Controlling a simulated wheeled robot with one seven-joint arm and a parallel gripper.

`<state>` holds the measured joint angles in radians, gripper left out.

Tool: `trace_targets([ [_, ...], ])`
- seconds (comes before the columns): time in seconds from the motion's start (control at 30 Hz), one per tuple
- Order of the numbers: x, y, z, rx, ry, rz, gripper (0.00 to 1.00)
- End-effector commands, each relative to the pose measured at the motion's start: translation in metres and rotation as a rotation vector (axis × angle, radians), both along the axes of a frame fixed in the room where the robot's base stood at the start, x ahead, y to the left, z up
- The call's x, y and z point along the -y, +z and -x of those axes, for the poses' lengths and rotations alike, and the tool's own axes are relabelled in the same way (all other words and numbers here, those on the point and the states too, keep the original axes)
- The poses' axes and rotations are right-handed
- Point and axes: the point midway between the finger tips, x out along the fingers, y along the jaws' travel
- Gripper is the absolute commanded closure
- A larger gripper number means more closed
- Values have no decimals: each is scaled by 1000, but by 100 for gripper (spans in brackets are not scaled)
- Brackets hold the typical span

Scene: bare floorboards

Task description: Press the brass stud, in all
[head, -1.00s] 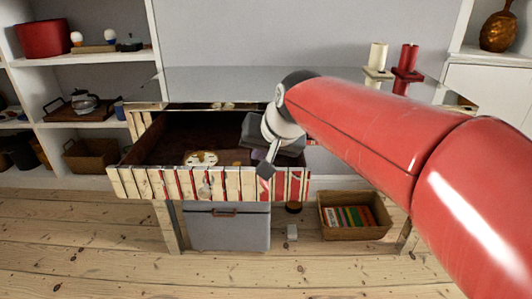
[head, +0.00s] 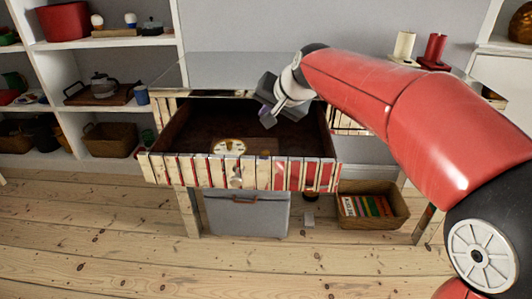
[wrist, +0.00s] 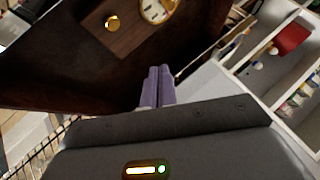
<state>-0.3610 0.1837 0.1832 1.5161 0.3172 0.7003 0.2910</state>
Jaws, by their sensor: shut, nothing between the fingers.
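The brass stud (wrist: 113,23) is a small round gold knob on a brown wooden panel (wrist: 128,40), beside a white dial with a gold rim (wrist: 158,8). The dial also shows inside the open drawer (head: 228,146) in the head view; the stud is too small there to make out surely. My gripper (head: 267,118) is over the drawer's right part, to the right of the dial and higher in the picture. In the wrist view its two lilac fingers (wrist: 158,72) are together and empty, with their tips visibly apart from the stud.
The drawer's striped front (head: 240,174) stands out from a glass-topped table (head: 220,70). Below are a grey bin (head: 246,215) and a basket of books (head: 372,206). Candles (head: 404,46) stand on the table's right. Shelves (head: 110,110) are at left. The front floor is clear.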

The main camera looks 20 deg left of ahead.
Motion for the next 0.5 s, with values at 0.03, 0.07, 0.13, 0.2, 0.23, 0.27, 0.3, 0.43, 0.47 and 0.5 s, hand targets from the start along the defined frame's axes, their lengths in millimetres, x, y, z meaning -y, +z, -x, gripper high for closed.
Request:
trace_targets([
  [0.03, 0, -6, 0, 0, 0, 0, 100],
  [0.07, 0, -8, 0, 0, 0, 0, 100],
  [0.13, 0, -15, 0, 0, -1, 1, 100],
  [0.2, 0, -24, 0, 0, -1, 1, 100],
  [0.23, 0, -28, 0, 0, -1, 1, 100],
  [0.27, 0, -32, 0, -1, -1, 0, 100],
  [0.3, 0, -38, 0, 0, -1, 1, 100],
  [0.43, 1, -57, 0, 0, -1, 1, 100],
  [0.47, 1, -62, 0, 0, -1, 1, 100],
  [0.5, 1, -67, 0, 0, -1, 1, 100],
])
